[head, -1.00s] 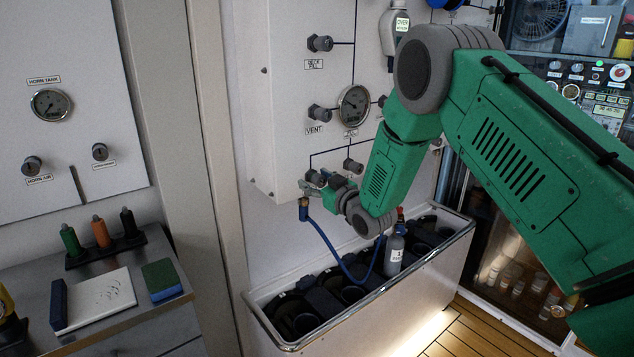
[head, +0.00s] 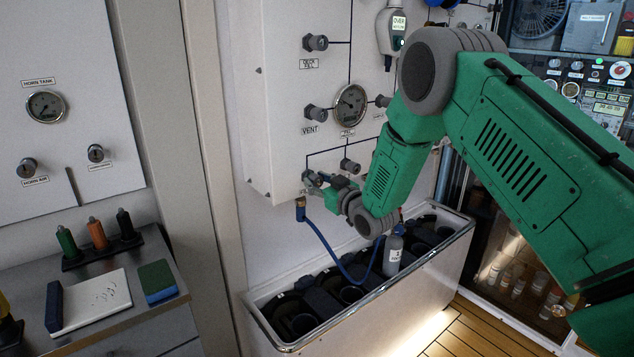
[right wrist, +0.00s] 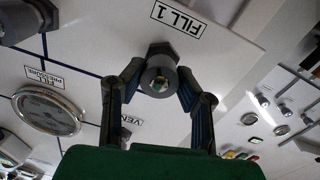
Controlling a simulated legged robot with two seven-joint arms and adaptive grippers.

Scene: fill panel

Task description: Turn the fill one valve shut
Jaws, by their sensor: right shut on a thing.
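The fill one valve is a round grey knob (right wrist: 158,84) on a hex collar, beside the "FILL 1" label (right wrist: 178,19) in the right wrist view. My right gripper (right wrist: 161,74) is shut on it, with one finger on each side of the knob. In the head view my right gripper (head: 322,184) is at the lower left of the white panel (head: 283,90), and it mostly hides the valve. My left gripper is not in view.
A blue hose (head: 328,248) hangs below the valve to a grey bottle (head: 393,254) in the metal trough (head: 262,325). Other knobs, such as vent (head: 315,113), and a gauge (head: 350,104) sit above. A bench (head: 150,325) stands at left.

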